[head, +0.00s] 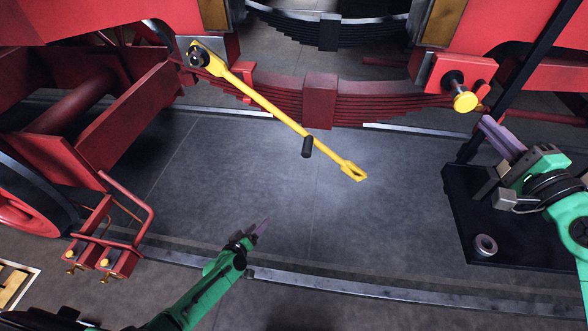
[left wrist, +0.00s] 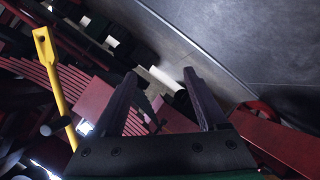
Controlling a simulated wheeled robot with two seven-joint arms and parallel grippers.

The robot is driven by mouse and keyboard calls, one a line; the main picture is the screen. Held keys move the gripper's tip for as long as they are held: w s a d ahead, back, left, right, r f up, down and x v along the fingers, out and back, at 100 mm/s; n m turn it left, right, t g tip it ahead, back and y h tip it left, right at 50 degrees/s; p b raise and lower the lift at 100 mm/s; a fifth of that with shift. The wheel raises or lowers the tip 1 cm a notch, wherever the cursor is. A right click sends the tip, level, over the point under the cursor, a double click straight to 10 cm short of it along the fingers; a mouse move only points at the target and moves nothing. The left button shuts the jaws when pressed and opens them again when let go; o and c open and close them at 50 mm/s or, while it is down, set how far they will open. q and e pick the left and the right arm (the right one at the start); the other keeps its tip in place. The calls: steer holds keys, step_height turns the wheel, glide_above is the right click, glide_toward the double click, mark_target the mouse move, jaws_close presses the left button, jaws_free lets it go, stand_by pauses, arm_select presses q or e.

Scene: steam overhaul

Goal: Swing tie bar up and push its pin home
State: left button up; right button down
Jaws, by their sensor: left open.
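The yellow tie bar (head: 268,108) hangs from a pivot at upper left and slopes down to the right. Its forked free end (head: 353,172) is unsupported, and a black handle (head: 307,147) sticks out near it. The bar also shows at the left of the left wrist view (left wrist: 55,85). The yellow-headed pin (head: 465,101) sticks out of a red bracket (head: 448,73) at right, apart from the bar. My left gripper (head: 265,222) is open and empty, low and left of the bar's free end; its spread fingers show in the left wrist view (left wrist: 158,75). My right gripper (head: 493,128) is below the pin; its finger gap is unclear.
A black stand (head: 510,250) with a metal ring (head: 485,246) on it is at right, under my right arm. A red step bracket (head: 105,250) and a wheel (head: 30,205) stand at left. A red leaf spring (head: 390,105) lies behind the bar. The middle floor is clear.

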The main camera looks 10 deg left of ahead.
arm_select(q)
steer(key=w+d+r+n+t+h, duration=0.1)
steer(key=w+d+r+n, duration=0.15)
steer(key=r, duration=0.35)
steer(key=w+d+r+n+t, duration=0.1)
steer(key=w+d+r+t, duration=0.1)
steer(key=w+r, duration=0.25)
steer(key=n+t+h, duration=0.1)
steer(key=n+t, duration=0.1)
steer(key=n, duration=0.3)
glide_toward(304, 155)
steer(key=w, duration=0.4)
steer(key=shift+d+r, duration=0.2)
steer(key=shift+d, duration=0.25)
steer(key=x, duration=0.8)
steer(key=shift+w+d+f, duration=0.15)
steer(key=shift+w+d, duration=0.05)
steer(key=shift+w, duration=0.1)
jaws_close()
steer(key=shift+f, duration=0.1)
